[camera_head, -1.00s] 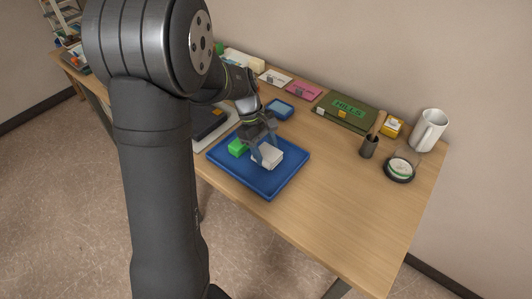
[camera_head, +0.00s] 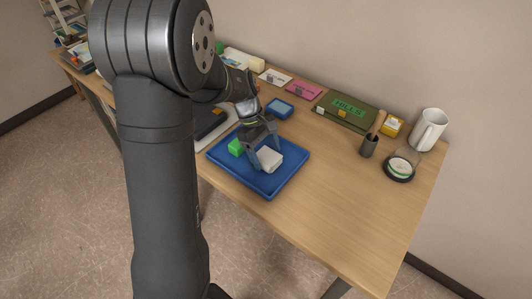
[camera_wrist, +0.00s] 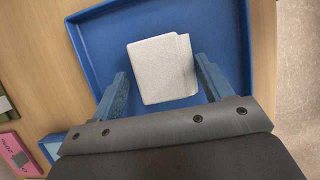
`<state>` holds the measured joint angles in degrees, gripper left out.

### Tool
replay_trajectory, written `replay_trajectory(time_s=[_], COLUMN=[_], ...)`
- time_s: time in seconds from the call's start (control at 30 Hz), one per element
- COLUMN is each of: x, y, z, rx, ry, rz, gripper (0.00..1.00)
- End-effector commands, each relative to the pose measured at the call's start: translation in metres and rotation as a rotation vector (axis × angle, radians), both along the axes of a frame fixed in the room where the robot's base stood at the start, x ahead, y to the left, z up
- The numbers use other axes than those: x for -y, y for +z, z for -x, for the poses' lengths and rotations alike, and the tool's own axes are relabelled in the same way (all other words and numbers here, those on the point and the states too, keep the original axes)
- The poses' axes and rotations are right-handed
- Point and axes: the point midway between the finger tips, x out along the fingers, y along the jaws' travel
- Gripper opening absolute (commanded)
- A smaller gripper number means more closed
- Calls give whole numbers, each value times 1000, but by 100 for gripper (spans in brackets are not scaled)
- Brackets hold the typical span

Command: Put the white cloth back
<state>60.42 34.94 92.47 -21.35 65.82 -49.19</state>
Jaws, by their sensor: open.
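The white cloth (camera_head: 270,159) is a small folded block lying on the blue tray (camera_head: 272,190). In the wrist view the cloth (camera_wrist: 161,69) lies flat on the tray floor (camera_wrist: 107,40), with a folded edge along its right side. My gripper (camera_head: 266,158) is low over the tray and open. In the wrist view its two fingers (camera_wrist: 160,85) stand to the left and right of the cloth's near part, with a gap on each side.
The front right of the desk (camera_head: 340,220) is clear.

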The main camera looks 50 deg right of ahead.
Motion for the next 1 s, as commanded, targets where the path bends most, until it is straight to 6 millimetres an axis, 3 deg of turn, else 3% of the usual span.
replay_trajectory(time_s=[0.5,0.7,1.0], x=[1,0,0], y=[92,106,107], z=[-39,-44,-45], rx=[3,1,1], ry=[2,0,0], rz=[2,1,0], gripper=[72,72,72])
